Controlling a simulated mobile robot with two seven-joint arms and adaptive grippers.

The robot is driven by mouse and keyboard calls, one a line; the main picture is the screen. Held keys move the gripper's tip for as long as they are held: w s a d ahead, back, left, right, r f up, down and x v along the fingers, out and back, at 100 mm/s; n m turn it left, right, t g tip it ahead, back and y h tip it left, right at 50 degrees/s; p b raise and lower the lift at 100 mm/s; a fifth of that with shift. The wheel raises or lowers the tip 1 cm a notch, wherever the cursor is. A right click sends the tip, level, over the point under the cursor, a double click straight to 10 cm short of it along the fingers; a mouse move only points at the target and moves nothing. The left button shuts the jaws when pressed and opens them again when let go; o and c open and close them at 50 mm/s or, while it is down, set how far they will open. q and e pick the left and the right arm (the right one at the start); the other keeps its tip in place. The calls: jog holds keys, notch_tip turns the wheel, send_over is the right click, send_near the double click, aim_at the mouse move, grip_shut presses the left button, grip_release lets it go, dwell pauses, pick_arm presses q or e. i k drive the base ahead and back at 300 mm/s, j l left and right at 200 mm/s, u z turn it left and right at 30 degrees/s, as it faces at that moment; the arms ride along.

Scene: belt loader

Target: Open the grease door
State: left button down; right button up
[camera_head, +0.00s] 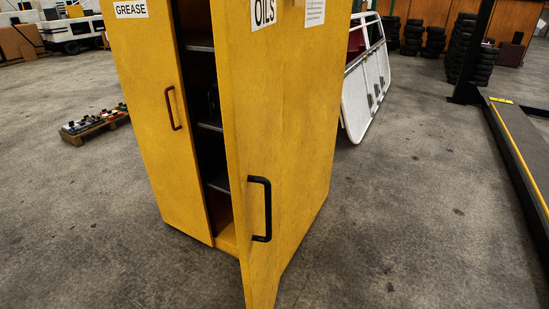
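A yellow cabinet stands in front of me. Its left door, the grease door (148,95), bears a GREASE label (130,9) and a reddish-brown handle (173,108). This door looks shut or nearly so. The right door, marked OILS (263,12), stands open towards me, with a black handle (260,208). Between the two doors a tall gap shows the dark inside with several shelves (210,126). The top of the cabinet is cut off by the frame. Neither of my grippers is in view.
A pallet with small items (93,125) lies on the floor at left. A white-framed panel (365,80) leans behind the cabinet at right. Stacked tyres (460,45) and a yellow-black ramp (520,150) are farther right.

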aim_at(142, 35)
jog(key=i+j+z, duration=0.1)
jog(key=j+z, duration=0.15)
jog(key=z, duration=0.2)
jog(key=j+z, duration=0.25)
jog(key=z, duration=0.2)
jog(key=j+z, duration=0.4)
jog(key=j, duration=0.55)
jog(key=j+z, duration=0.15)
jog(key=j, duration=0.85)
jog(key=k, duration=0.05)
